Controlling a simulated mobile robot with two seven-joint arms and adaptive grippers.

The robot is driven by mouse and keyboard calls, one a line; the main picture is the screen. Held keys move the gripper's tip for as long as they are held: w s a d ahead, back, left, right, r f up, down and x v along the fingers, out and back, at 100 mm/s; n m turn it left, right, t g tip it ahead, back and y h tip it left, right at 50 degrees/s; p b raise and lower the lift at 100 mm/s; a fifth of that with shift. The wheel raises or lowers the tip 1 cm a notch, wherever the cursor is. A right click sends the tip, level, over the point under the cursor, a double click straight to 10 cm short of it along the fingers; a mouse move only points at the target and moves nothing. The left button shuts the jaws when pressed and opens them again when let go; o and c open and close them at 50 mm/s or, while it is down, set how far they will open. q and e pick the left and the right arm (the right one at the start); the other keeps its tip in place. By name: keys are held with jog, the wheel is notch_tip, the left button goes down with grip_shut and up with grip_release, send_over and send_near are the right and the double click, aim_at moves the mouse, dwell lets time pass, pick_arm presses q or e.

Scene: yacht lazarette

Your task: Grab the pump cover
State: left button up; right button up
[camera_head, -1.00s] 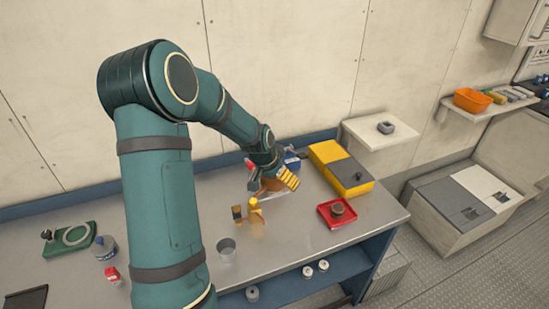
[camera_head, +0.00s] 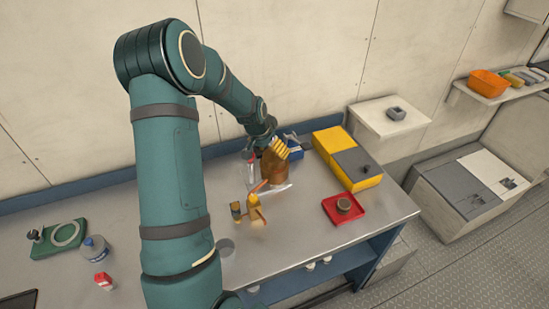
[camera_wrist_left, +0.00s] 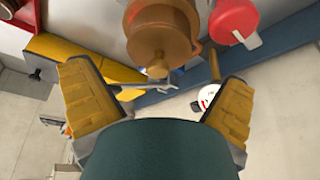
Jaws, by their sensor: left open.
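My left gripper (camera_head: 279,147) is open and empty, just behind and above a copper-brown rounded body (camera_head: 272,168) on the bench. In the left wrist view this body (camera_wrist_left: 160,38) is a stepped round part with a small knob, beyond the gap between the open yellow-padded fingers (camera_wrist_left: 158,102). It is apart from both fingers. A small round brown part (camera_head: 343,204) lies in a red tray (camera_head: 330,212). I cannot tell for sure which of these is the pump cover. My right gripper is not in view.
A brass-coloured fitting (camera_head: 252,208) stands in front of the copper body. A yellow and grey box (camera_head: 345,158) is to its right. A red-capped item (camera_wrist_left: 233,20) is close by in the wrist view.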

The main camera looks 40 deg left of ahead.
aim_at(273, 154)
pick_arm(q)
jog(key=shift+x, duration=3.55)
jog(key=c, duration=1.1)
jog(key=shift+o, duration=0.2)
